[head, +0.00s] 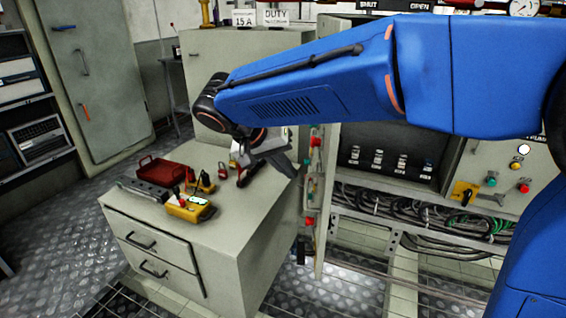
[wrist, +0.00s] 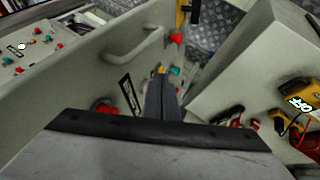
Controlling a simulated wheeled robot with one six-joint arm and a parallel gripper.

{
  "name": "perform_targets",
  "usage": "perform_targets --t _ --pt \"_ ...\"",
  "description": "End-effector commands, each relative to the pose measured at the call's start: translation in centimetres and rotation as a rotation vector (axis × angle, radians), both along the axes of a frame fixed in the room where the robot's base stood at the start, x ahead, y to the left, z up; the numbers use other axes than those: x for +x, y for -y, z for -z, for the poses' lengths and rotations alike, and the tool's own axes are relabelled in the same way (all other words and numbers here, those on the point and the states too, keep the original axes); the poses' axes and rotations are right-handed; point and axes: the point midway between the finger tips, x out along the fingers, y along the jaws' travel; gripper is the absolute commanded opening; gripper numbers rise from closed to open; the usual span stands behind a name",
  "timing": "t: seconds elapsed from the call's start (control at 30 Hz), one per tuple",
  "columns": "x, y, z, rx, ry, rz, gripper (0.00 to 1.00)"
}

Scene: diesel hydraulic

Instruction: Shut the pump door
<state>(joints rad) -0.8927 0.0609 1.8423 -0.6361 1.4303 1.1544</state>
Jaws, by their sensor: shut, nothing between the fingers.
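The pump door seems to be the pale grey panel (head: 325,190) standing open, almost edge-on in the head view, with red and green buttons along its left face. In the wrist view the door (wrist: 85,75) shows a bar handle (wrist: 140,40), a black label and red and green buttons. My gripper (head: 287,165) is shut and empty, just left of the door, above the right edge of the drawer cabinet. Its fingers (wrist: 161,98) point down along the door's outer face. I cannot tell if they touch it.
The drawer cabinet (head: 228,240) stands close left of the door, with a red tray (head: 160,172), a yellow meter (head: 190,208) and tools on top. Behind the door is an open bay with cables (head: 420,205). A control panel (head: 510,170) is at the right. Floor at the left is clear.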

Motion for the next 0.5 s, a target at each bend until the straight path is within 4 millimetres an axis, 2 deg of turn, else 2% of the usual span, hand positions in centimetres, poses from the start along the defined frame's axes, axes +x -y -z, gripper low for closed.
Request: perform_targets --t 0.23,0.5 --pt "1.6 2.2 3.5 -0.002 -0.001 0.003 0.00" --pt "1.6 5.3 3.3 0.001 0.001 0.002 0.00"
